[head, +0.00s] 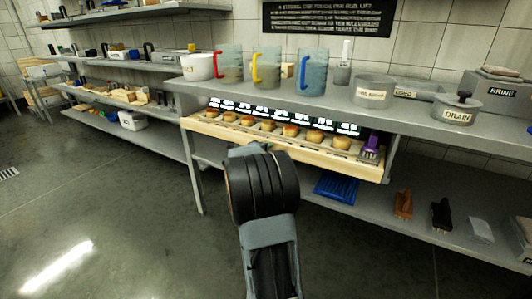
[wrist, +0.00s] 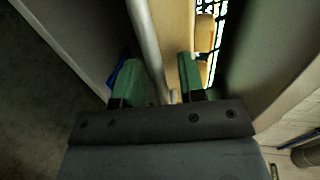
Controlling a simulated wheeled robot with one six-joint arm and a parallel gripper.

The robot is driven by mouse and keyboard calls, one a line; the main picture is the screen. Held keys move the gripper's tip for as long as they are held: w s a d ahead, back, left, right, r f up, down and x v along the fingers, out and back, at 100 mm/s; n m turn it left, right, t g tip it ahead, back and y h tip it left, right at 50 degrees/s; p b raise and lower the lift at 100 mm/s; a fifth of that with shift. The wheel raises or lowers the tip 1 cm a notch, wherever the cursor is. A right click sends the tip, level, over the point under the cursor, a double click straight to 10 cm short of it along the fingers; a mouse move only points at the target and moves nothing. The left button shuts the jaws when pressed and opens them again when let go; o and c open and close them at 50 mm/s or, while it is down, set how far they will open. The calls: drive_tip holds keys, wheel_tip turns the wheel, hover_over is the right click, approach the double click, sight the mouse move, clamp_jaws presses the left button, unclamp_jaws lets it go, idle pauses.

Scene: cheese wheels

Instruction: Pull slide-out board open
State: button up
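The slide-out board (head: 350,168) is a pale wooden tray under the grey table top in the head view. A row of small round cheeses (head: 291,131) sits on it. My arm stands in front of the board and hides my gripper there. In the wrist view my gripper (wrist: 160,80) has its two green fingertips apart. A grey bar (wrist: 145,40) and the board's pale wooden front (wrist: 175,35) lie between them. The bar is close beside the left finger; I cannot tell whether they touch. Part of the cheeses shows beyond the right finger.
Measuring jugs (head: 265,68), a white tub (head: 198,67) and labelled grey containers (head: 461,110) stand on the table top (head: 330,105). A purple-handled tool (head: 370,147) is at the board's right end. A blue tray (head: 337,189) and brushes lie on the lower shelf. The floor at left is clear.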

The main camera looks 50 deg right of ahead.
clamp_jaws()
idle(0.5)
